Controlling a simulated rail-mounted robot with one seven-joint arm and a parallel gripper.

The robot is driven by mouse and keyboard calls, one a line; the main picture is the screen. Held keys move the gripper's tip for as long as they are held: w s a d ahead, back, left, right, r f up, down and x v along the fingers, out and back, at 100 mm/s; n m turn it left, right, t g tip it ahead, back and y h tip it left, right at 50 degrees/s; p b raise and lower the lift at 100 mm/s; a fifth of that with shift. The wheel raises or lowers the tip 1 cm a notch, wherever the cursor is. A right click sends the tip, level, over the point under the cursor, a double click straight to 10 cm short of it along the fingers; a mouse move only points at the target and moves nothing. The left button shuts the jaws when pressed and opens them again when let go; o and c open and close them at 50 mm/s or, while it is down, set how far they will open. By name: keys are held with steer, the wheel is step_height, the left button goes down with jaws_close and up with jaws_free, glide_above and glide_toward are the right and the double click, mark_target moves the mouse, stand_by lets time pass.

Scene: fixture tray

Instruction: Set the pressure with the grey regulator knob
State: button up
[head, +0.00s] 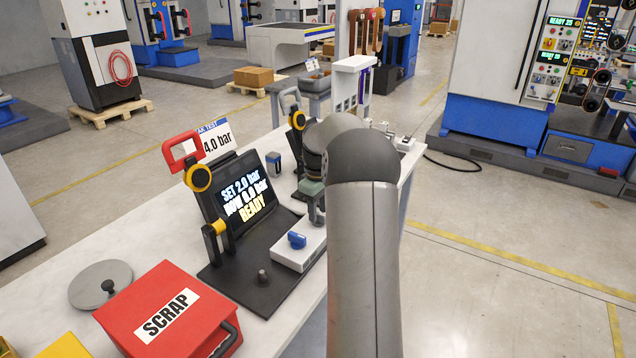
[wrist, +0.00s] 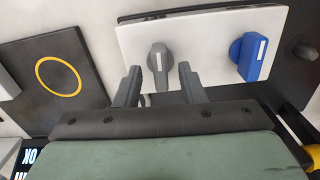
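The grey regulator knob (wrist: 158,56) is on a white panel (wrist: 205,40) in the wrist view, its white mark pointing roughly up the picture. My gripper (wrist: 160,72) is open, with one fingertip on each side of the knob's lower part; a gap shows on both sides. I cannot tell how far the tips are above the panel. In the head view my gripper (head: 316,212) is over the far end of the panel (head: 310,250) and hides the grey knob. The screen (head: 243,197) reads "SET 2.0 bar", "NOW 0.0 bar" and "READY".
A blue knob (head: 297,240) is beside it on the same panel. A sign (head: 217,139) behind the screen reads "4.0 bar". A red SCRAP box (head: 168,310) and a grey disc (head: 100,284) are at the front left.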

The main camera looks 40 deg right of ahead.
mark_target(318, 213)
step_height(318, 213, up, 16)
stand_by(0.3)
stand_by(0.4)
steer(key=s+a+f, duration=0.1)
steer(key=s+a, duration=0.2)
steer(key=a, duration=0.4)
steer(key=s+a+f+m, duration=0.1)
steer(key=s+a, duration=0.2)
steer(key=a, duration=0.4)
steer(key=s+a+f, duration=0.2)
steer(key=s+a, duration=0.1)
steer(key=a, duration=0.4)
steer(key=s+a+f+m, duration=0.1)
steer(key=s+a+f, duration=0.3)
steer(key=s, duration=0.5)
steer(key=s+a+f+m, duration=0.1)
steer(key=s+a+f, duration=0.4)
steer(key=s+a, duration=0.3)
steer(key=shift+s+a+f, duration=0.15)
steer(key=shift+s+f, duration=0.1)
steer(key=shift+s, duration=0.8)
